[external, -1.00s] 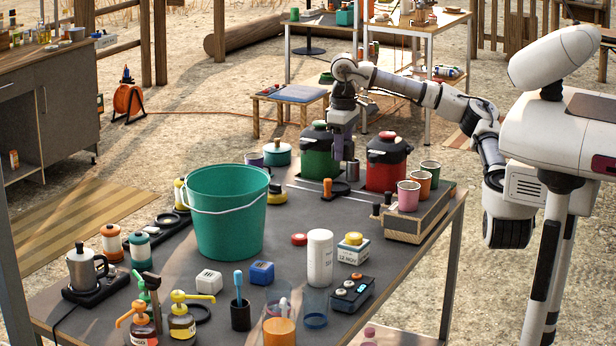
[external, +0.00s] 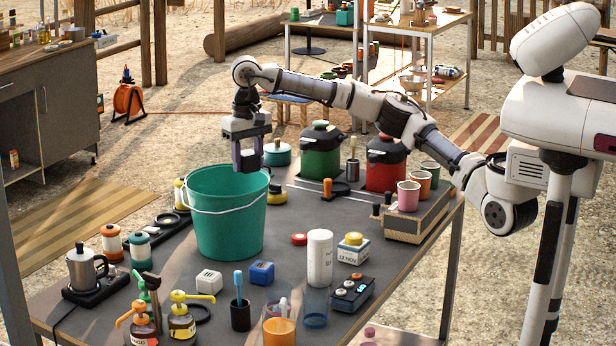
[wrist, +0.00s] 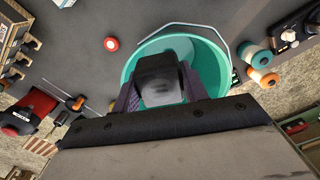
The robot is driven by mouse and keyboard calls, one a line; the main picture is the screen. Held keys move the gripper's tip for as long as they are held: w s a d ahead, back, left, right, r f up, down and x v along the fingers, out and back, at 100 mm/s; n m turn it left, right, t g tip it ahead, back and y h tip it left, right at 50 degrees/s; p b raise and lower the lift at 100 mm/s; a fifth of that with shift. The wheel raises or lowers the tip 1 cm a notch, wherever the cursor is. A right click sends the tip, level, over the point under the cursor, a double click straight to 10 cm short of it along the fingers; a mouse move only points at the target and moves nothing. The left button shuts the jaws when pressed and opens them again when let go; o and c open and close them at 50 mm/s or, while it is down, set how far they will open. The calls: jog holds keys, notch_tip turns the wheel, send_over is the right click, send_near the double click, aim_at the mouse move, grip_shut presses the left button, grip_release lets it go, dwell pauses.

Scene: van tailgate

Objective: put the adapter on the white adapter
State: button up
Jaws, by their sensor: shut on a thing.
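My gripper (external: 248,163) is shut on a dark, boxy adapter (wrist: 158,78) with a greyer face. In the wrist view it sits between the fingers, over the teal bucket. In the external view it is small and hard to make out. The white adapter (external: 208,281) is a small white cube on the table, in front of the bucket and well below my gripper. A similar blue cube (external: 261,272) sits to its right. I cannot make out either cube in the wrist view.
The teal bucket (external: 229,225) stands tall between my gripper and the white adapter; its handle (wrist: 185,27) hangs at the rim. A white bottle (external: 319,258), pump bottles (external: 182,318) and a coffee pot (external: 82,268) stand around. Bare table lies between bucket and cubes.

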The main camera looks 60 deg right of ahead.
aim_at(209, 275)
jog(key=a+r+m+p, duration=0.2)
jog(key=a+m, duration=0.2)
jog(key=a, duration=1.5)
jog(key=f, duration=0.6)
jog(key=f+p, duration=0.1)
jog(key=f, duration=0.6)
jog(key=f+p, duration=0.1)
jog(key=f, duration=0.6)
jog(key=shift+s+a, duration=0.1)
jog(key=shift+s, duration=0.2)
jog(key=shift+f, duration=0.15)
jog(key=shift+f, duration=0.15)
jog(key=o, duration=1)
notch_tip(209, 275, up, 12)
jog(key=shift+r+b, duration=0.25)
jog(key=shift+b, duration=0.95)
